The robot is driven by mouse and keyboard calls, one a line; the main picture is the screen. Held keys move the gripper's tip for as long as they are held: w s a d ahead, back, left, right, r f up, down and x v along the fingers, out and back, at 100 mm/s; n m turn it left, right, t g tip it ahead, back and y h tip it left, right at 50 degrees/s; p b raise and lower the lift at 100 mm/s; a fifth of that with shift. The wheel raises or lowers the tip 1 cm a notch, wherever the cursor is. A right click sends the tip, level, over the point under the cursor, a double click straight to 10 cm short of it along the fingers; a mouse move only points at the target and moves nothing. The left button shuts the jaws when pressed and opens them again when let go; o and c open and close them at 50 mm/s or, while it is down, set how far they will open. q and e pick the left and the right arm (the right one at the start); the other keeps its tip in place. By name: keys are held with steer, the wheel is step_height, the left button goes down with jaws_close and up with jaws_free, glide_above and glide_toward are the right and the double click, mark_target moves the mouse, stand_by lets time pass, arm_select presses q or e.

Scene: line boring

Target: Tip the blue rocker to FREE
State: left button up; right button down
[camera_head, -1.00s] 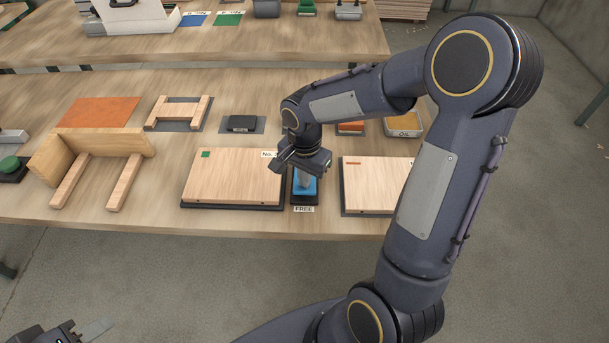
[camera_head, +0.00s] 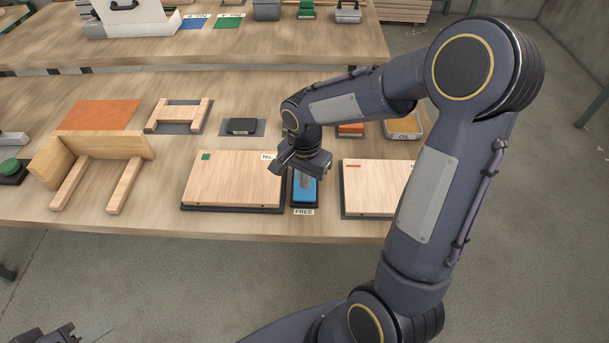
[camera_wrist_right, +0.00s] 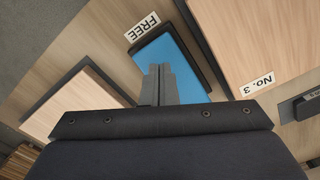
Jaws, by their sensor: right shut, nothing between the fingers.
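The blue rocker (camera_head: 305,194) sits in a dark frame near the bench's front edge, between two light wooden boards. Its FREE label (camera_head: 303,212) is at the near end. In the right wrist view the rocker (camera_wrist_right: 190,70) shows beside and beyond the fingers. My right gripper (camera_head: 303,181) is shut and empty, pointing down over the rocker; its fingertips (camera_wrist_right: 157,68) overlap the blue face. I cannot tell whether they touch it. The gripper hides the rocker's far end. My left gripper (camera_head: 62,335) is only partly in view at the bottom left, away from the bench.
A board with a green mark (camera_head: 232,178) lies close left of the rocker, and another board (camera_head: 375,186) close right. A No. 3 label (camera_wrist_right: 257,85) is nearby. A wooden frame piece (camera_head: 105,160) stands left. An oil tray (camera_head: 404,128) is behind my right arm.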

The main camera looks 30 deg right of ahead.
mark_target(304, 191)
step_height(304, 191, up, 6)
steer(key=p, duration=0.3)
steer(key=shift+f+p, duration=0.1)
steer(key=shift+p, duration=0.25)
stand_by(0.3)
steer(key=s+a+r+n+t+y, duration=0.2)
steer(key=s+r+n, duration=0.2)
steer(key=s, duration=0.4)
steer(key=s+a+r+n+t+y, duration=0.1)
steer(key=s+a+r+n+t, duration=0.1)
steer(key=s+r+n, duration=0.3)
steer(key=s+n+t, duration=0.1)
steer(key=s, duration=0.3)
steer(key=shift+r+n+t+y, duration=0.2)
steer(key=shift+n+t+y, duration=0.1)
steer(key=shift+y, duration=0.1)
steer(key=shift+a, duration=0.1)
